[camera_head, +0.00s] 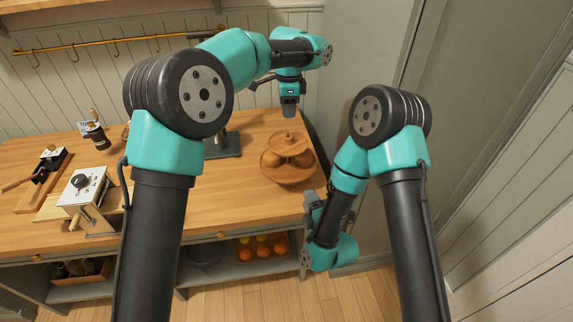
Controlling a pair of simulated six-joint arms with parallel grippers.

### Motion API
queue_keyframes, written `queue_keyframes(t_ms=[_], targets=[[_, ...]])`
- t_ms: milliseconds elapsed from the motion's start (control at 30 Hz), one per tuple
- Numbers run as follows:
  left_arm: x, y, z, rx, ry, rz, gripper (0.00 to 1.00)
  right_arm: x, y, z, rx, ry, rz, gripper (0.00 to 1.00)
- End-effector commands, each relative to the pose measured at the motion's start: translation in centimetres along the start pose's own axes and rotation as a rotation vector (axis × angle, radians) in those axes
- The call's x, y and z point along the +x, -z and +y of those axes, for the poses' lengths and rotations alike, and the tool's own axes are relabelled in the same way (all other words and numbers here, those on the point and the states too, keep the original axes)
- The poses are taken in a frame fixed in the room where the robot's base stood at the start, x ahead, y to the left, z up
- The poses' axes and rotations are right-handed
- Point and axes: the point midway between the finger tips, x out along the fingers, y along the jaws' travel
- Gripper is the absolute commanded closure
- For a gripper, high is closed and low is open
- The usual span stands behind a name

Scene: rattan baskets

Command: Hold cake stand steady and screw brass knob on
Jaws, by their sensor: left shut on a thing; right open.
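The two-tier wooden cake stand (282,178) stands upright near the right end of the wooden table, with a smaller upper tier (289,145). My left gripper (289,113) points down above the top of the stand, apart from it. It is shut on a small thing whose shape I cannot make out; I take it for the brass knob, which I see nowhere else. My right gripper (309,200) is open and empty at the table's right front edge, just below and right of the stand, not touching it.
A dark-based device (223,147) stands left of the stand, partly behind my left arm. A white box with a dial (84,190) and a wooden board (38,187) are at the left. A tray of oranges (262,248) is on the lower shelf. Table front-centre is clear.

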Motion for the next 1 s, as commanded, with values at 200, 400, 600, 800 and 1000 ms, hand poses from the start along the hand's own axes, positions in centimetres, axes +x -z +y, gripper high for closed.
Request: queue_keyframes(t_ms=[200,400,600,800,1000], targets=[[0.0,0.0,0.0,-0.002,0.000,0.000,0.89,0.2,0.0,0.0,0.001,0.000,0.000,0.60],[0.0,-0.1,0.0,-0.002,0.000,0.000,0.89,1.5,0.0,0.0,0.001,-0.001,-0.001,0.60],[0.0,-0.1,0.0,-0.003,0.000,0.000,0.89,4.3,0.0,0.0,0.002,-0.002,-0.001,0.60],[0.0,-0.1,0.0,-0.003,0.000,0.000,0.89,7.4,0.0,0.0,0.002,-0.001,-0.001,0.60],[0.0,-0.1,0.0,-0.003,0.000,0.000,0.89,10.2,0.0,0.0,0.002,0.000,0.000,0.60]])
